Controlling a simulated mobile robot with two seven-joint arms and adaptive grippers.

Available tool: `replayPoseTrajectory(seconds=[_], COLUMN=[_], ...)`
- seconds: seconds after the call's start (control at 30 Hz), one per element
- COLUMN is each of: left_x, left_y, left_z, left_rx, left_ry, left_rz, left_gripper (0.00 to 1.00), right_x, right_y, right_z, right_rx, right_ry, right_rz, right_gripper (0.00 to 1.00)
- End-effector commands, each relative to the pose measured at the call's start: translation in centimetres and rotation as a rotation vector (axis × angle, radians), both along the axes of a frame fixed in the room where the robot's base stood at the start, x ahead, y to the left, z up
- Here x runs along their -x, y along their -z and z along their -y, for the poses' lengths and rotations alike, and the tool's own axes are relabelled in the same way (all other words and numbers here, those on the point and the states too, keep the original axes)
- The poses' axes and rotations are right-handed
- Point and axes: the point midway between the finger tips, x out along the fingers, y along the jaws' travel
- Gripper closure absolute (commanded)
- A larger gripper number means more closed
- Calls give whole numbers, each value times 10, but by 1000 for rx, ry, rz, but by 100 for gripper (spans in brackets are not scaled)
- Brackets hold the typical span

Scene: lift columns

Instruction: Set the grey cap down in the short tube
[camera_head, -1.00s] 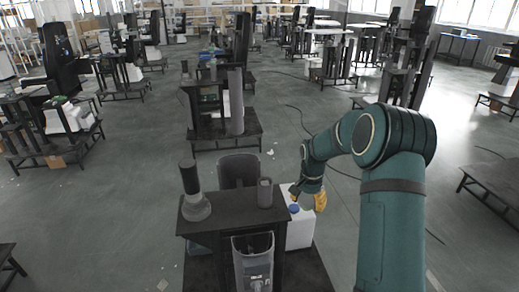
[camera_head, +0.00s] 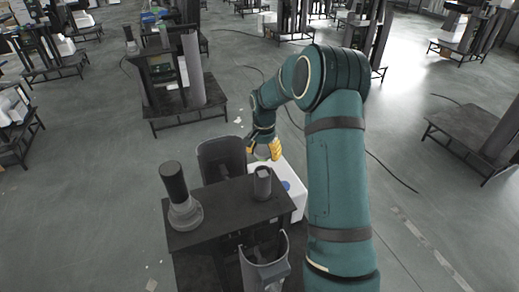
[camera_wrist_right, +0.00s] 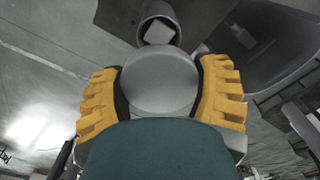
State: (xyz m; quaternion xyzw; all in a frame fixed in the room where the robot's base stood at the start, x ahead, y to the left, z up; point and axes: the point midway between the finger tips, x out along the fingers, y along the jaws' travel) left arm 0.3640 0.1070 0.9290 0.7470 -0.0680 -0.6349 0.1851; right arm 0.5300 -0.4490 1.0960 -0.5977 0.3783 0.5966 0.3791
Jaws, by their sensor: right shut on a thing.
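The grey cap (camera_wrist_right: 160,78) is a round, smooth disc between the yellow fingers of my right gripper (camera_wrist_right: 162,90) in the right wrist view. In the head view my right gripper (camera_head: 264,150) hangs just behind and above the short tube (camera_head: 262,184), and the cap is mostly hidden by the fingers. The short tube stands upright on the dark table (camera_head: 222,205), near its right side. My left gripper is not in view.
A dark column on a flared grey base (camera_head: 184,212) stands at the table's left. A dark bin (camera_head: 222,158) is behind the table, and another open holder (camera_head: 262,272) hangs in front.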

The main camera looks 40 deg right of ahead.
Motion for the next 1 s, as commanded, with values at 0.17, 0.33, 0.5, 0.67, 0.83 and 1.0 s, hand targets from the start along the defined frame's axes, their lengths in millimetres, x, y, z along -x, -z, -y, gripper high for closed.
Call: replayPoseTrajectory(seconds=[0.17, 0.33, 0.5, 0.67, 0.83, 1.0], left_x=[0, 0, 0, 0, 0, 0], left_y=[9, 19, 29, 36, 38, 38], left_z=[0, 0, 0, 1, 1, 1], left_rx=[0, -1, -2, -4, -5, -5], left_ry=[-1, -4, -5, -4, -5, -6], left_rz=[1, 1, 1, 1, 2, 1], left_gripper=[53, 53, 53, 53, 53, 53], right_x=[0, 0, 0, 0, 0, 0], right_y=[12, 28, 43, 53, 56, 56], right_z=[0, 0, 0, 0, 0, 0], right_rx=[0, 0, -1, 0, 0, 0], right_ry=[0, 0, 0, 0, 0, 0], right_rz=[-1, -1, 0, -1, 0, 0], right_gripper=[68, 68, 68, 68, 68, 68])
